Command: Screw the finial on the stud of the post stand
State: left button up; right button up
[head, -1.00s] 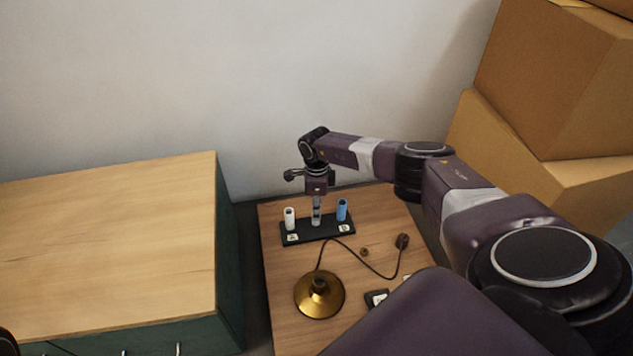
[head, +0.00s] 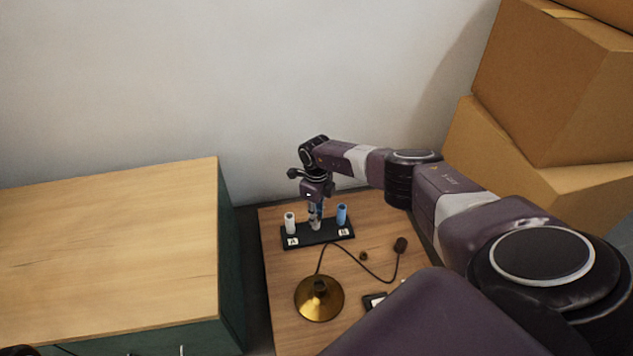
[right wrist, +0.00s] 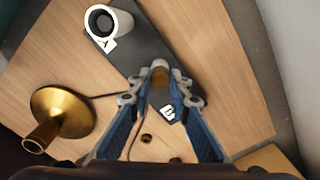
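The black post stand (head: 318,234) lies on the small wooden table, with a white post (head: 290,223) at its left end and a blue post (head: 342,214) at its right end. My right gripper (head: 315,226) points down over the middle of the stand. In the right wrist view its fingertips (right wrist: 161,76) come together around a small round brass-coloured piece (right wrist: 160,79), which looks like the finial. The white post (right wrist: 104,22) stands apart from the fingers at upper left. The stud is hidden or too small to make out.
A brass lamp base (head: 319,299) stands on the table in front of the stand, with a dark cord (head: 370,264) running right to a dark plug-like end (head: 400,245). A small brown part (head: 363,256) lies nearby. A cabinet (head: 110,245) is left; cardboard boxes (head: 555,85) are right.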

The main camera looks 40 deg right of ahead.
jog(key=o, duration=0.4)
jog(key=shift+o, duration=0.2)
notch_tip(320, 180, up, 12)
dwell(0.4)
